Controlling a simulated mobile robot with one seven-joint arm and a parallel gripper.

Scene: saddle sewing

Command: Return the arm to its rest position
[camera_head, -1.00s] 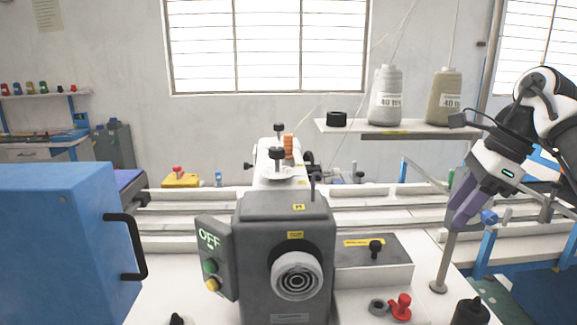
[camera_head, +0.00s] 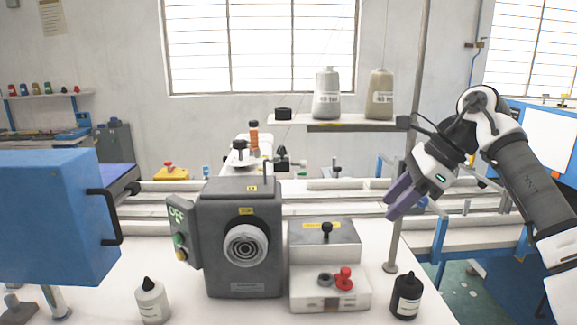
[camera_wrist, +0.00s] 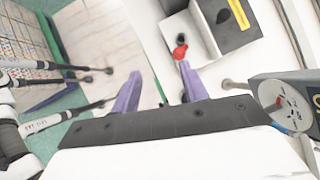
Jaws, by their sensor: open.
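My arm reaches in from the right in the head view, bent at the elbow, with my gripper (camera_head: 394,203) pointing down and left. Its two purple fingers are apart with nothing between them. It hangs in the air above the right part of the white table, right of the sewing machine (camera_head: 240,235) and close to a thin metal pole. The wrist view shows both purple fingers (camera_wrist: 160,95) spread apart and empty. Past them lie the white table top and a red knob (camera_wrist: 180,52).
A blue box (camera_head: 55,215) with a black handle stands at left. A white bottle (camera_head: 152,302) and a dark bottle (camera_head: 406,297) stand on the table. A switch box (camera_head: 180,230) reads OFF.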

